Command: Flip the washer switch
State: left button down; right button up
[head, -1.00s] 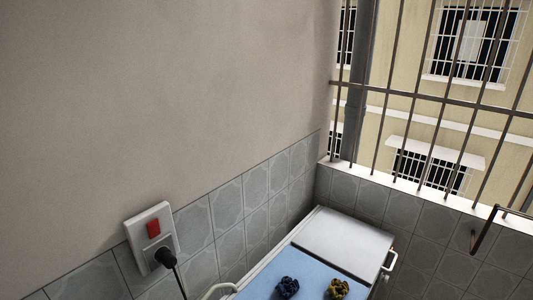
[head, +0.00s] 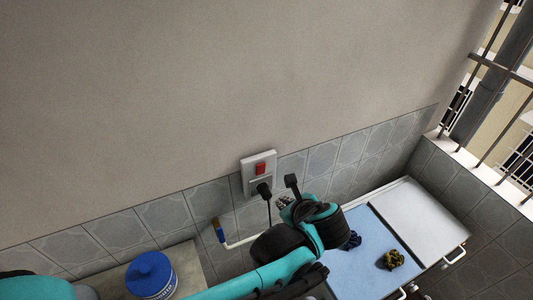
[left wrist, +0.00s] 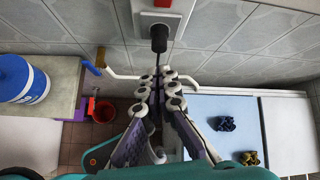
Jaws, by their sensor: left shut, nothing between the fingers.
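The red washer switch (head: 260,168) sits in the upper part of a white wall plate (head: 248,179). A black plug (head: 264,189) is in the lower part, with its cord hanging down. My left gripper (head: 283,202) is just below and right of the plate, apart from the switch. In the left wrist view the fingers (left wrist: 158,84) are together and empty, below the plug (left wrist: 158,38). The switch (left wrist: 163,3) is cut off by the top edge there. My right gripper does not show.
A blue-lidded tub (head: 151,274) stands on a counter at the lower left. A white pipe with a tap (head: 219,231) runs along the tiled wall. A red bucket (left wrist: 103,111) is below.

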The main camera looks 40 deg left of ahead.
pick_arm(q)
jog(key=r+m, duration=0.1)
jog(key=r+m+y+p, duration=0.1)
jog(key=r, duration=0.1)
jog(key=r+m, duration=0.1)
jog(key=shift+w+a+r+y+p, duration=0.25)
jog(key=shift+w+r+y+p, duration=0.05)
jog(key=shift+w+r+p, duration=0.1)
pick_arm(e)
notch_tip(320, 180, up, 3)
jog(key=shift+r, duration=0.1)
pick_arm(q)
jog(key=b, duration=0.1)
send_near(261, 169)
jog(key=a+f, duration=0.1)
jog(key=f, duration=0.1)
jog(key=w+a+f, duration=0.1)
jog(key=a+f, duration=0.1)
jog(key=shift+w, duration=0.15)
jog(key=shift+w+a+r, duration=0.1)
jog(key=shift+w+a, duration=0.25)
jog(key=shift+a, duration=0.25)
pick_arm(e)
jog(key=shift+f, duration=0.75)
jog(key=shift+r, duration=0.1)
